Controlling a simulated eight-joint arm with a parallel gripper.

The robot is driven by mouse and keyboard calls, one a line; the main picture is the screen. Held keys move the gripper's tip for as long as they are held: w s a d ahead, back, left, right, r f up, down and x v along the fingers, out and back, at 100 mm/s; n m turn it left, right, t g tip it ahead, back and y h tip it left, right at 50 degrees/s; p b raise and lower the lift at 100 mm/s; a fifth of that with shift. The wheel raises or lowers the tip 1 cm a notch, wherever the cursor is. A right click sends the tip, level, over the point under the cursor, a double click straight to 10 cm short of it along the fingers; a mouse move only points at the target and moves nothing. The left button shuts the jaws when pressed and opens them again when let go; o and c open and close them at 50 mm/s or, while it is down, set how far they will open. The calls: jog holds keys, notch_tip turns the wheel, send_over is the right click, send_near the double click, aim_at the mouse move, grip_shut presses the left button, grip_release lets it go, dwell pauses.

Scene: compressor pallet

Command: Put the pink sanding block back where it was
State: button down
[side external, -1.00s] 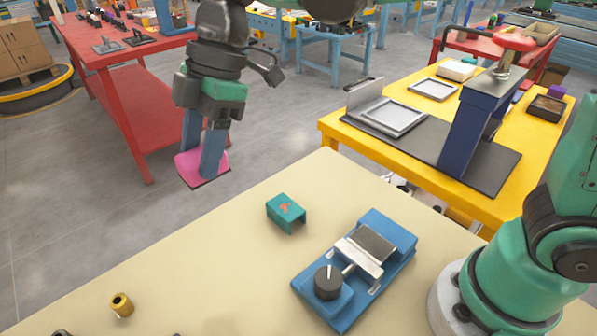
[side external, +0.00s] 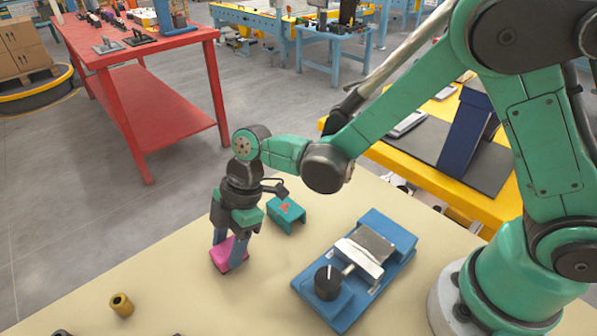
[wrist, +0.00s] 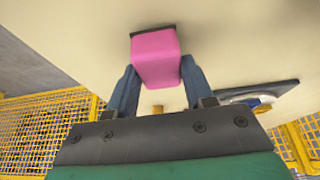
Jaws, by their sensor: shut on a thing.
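The pink sanding block (side external: 229,254) is between the fingers of my gripper (side external: 230,250). In the side view it is low over the cream table (side external: 180,270), left of the teal bracket; I cannot tell whether it touches the surface. In the wrist view the block (wrist: 156,58) sits between the two blue fingers, with a dark layer along its far edge. My gripper (wrist: 156,85) is shut on it. The fingers hide part of its sides.
A teal bracket (side external: 286,214) stands just right of my gripper. A blue fixture with a black knob (side external: 328,282) lies further right. A brass bushing (side external: 121,304) stands at the front left. The table between bushing and block is clear.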

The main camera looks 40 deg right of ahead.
jog(key=shift+f, duration=0.35)
jog(key=shift+c, duration=1.7)
grip_release()
jog(key=v, duration=1.2)
jog(key=s+d+r+m+t+h, duration=0.1)
jog(key=s+d+m+t+h, duration=0.1)
jog(key=d+m, duration=0.5)
jog(key=s+d+r+m+t+h, duration=0.1)
jog(key=d+m+t, duration=0.4)
jog(key=m, duration=0.6)
jog(key=shift+s+d+h, duration=0.8)
jog(key=shift+s+d, duration=0.5)
jog(key=shift+s, duration=0.1)
